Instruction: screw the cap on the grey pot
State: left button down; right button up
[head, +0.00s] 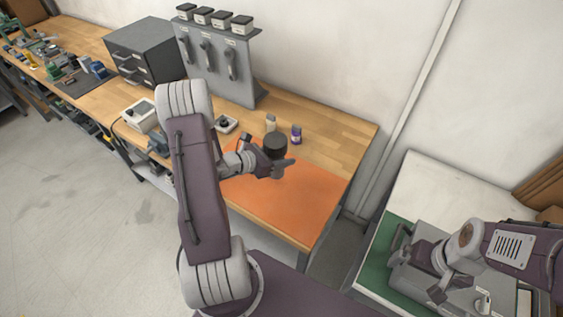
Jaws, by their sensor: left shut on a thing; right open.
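A dark grey, nearly black round pot (275,143) is on the workbench, at the back edge of the orange mat (305,196). My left gripper (279,167) is at the pot's near side and shut on it; the fingers hide its lower part. The pot's top looks dark, and I cannot tell whether a cap sits on it. I cannot make out a separate cap. My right gripper (437,291) is at the lower right, open, above a grey machine (410,272) and away from the pot.
A small pale bottle (271,123) and a purple bottle (296,134) stand just behind the pot. A small box with a black knob (226,124) lies to the left. A grey tool panel (218,60) and drawer cabinet (146,52) stand further back. The mat's front is clear.

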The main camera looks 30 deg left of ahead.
pick_arm(q)
jog(key=shift+a+f, duration=0.1)
jog(key=shift+f, duration=1.95)
jog(key=shift+f, duration=0.15)
jog(key=c, duration=0.6)
grip_release()
